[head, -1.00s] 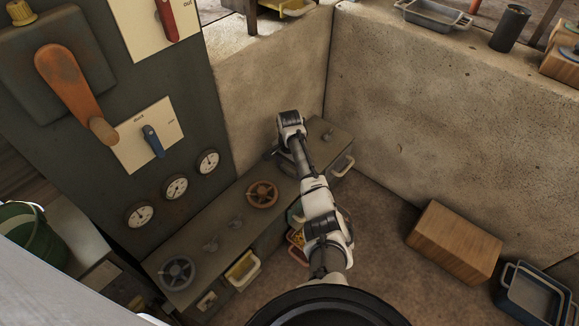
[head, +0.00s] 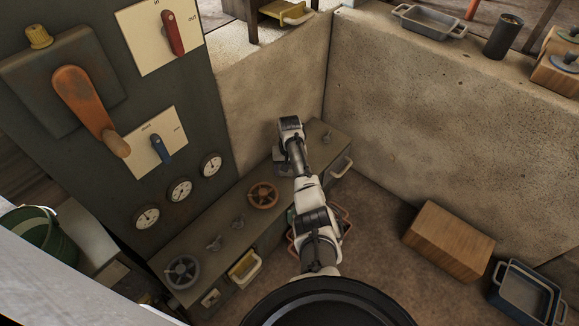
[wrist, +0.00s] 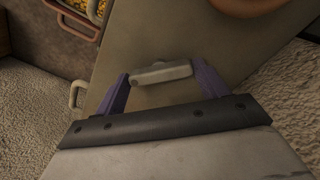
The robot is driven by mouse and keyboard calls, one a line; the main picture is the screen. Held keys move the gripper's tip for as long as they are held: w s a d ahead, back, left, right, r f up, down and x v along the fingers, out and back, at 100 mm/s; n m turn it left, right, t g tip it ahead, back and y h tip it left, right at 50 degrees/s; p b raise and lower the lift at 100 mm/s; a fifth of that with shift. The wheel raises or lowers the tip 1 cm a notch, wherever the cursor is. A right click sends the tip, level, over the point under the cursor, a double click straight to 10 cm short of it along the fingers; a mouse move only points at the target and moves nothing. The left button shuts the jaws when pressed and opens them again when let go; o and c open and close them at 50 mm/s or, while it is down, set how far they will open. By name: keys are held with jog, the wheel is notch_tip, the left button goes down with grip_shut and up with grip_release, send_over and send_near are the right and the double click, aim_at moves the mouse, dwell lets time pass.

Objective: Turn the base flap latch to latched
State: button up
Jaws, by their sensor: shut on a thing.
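In the wrist view, a short pale grey bar (wrist: 160,73) with rounded ends, apparently the latch's handle, stands on the flat olive-grey bench top. My gripper (wrist: 162,74) has its two purple fingers on either end of this bar and is shut on it. The bar lies roughly across the picture, slightly higher on its right. In the head view, my gripper (head: 281,157) is low at the bench top, near its back edge. My wrist and arm hide most of it and the bar there. No label or position mark shows beside the bar.
The bench top (head: 210,262) also carries a rust-brown handwheel (head: 262,195), a grey handwheel (head: 182,271) and small grey taps (head: 238,221). A panel (head: 100,180) with levers and gauges rises at left. A concrete wall (head: 440,130) stands at right, with a wooden box (head: 450,240) before it.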

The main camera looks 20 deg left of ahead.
jog(key=n, duration=0.4)
jog(key=shift+n+p, duration=0.4)
jog(key=n, duration=0.4)
jog(key=shift+n, duration=0.3)
jog(key=o, duration=1)
jog(key=shift+r, duration=0.1)
notch_tip(320, 180, up, 14)
jog(key=p, duration=0.3)
jog(key=shift+p, duration=0.3)
